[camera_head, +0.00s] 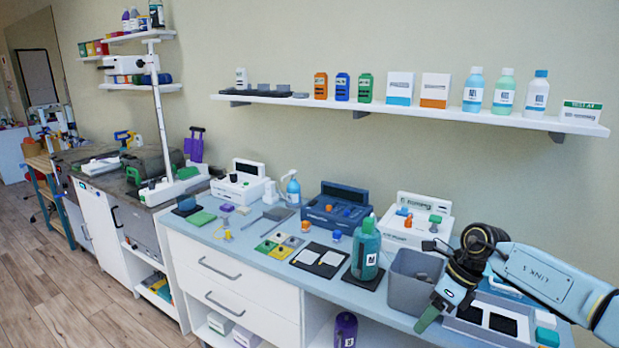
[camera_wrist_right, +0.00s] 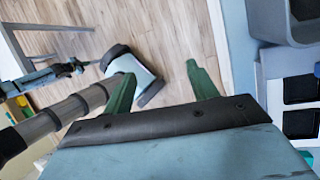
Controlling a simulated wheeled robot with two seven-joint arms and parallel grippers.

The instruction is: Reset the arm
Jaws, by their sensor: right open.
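My right arm comes in from the right in the head view. Its gripper (camera_head: 432,312) is over the front edge of the blue counter, just right of and in front of the grey bin (camera_head: 412,285). The wrist is bent and the fingers point down and to the left. In the right wrist view the two green fingers of this gripper (camera_wrist_right: 162,85) are apart, with nothing between them but the floor and other parts in the background.
A green bottle (camera_head: 366,250) stands left of the bin. A sectioned tray (camera_head: 490,325) lies close to the right of my right gripper. Devices and a white shelf (camera_head: 420,108) line the wall. Open wooden floor (camera_head: 60,285) lies in front of the cabinets.

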